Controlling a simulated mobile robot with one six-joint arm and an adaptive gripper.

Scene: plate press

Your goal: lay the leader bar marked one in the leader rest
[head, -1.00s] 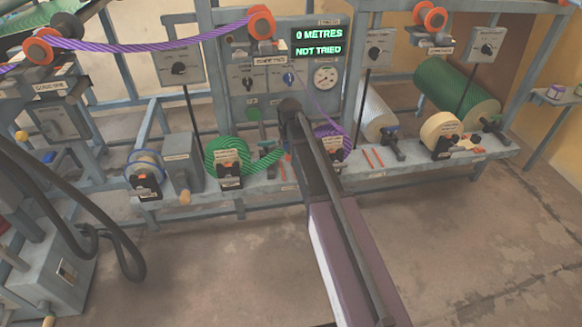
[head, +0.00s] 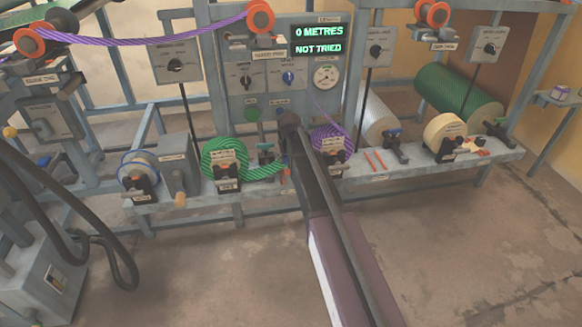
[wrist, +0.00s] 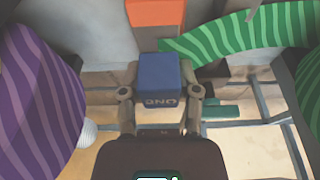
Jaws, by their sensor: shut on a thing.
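In the wrist view a blue block with lettering that reads like ONE (wrist: 158,82) sits between the fingers of my gripper (wrist: 160,72). The fingers touch it on both sides, so I take it as the leader bar marked one. An orange block (wrist: 156,13) is just beyond it. A green striped strip (wrist: 245,28) runs to the right from beside the orange block. In the head view my arm hides most of the gripper and the bar, at the bench between the green and purple rolls. I cannot make out which fitting is the leader rest.
A green striped roll (head: 222,158) stands left of my arm and a purple roll (head: 330,140) stands right of it. Both flank the gripper closely in the wrist view. A display (head: 318,40) reads 0 METRES, NOT TRIED. Small red bars (head: 375,161) lie on the bench further right.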

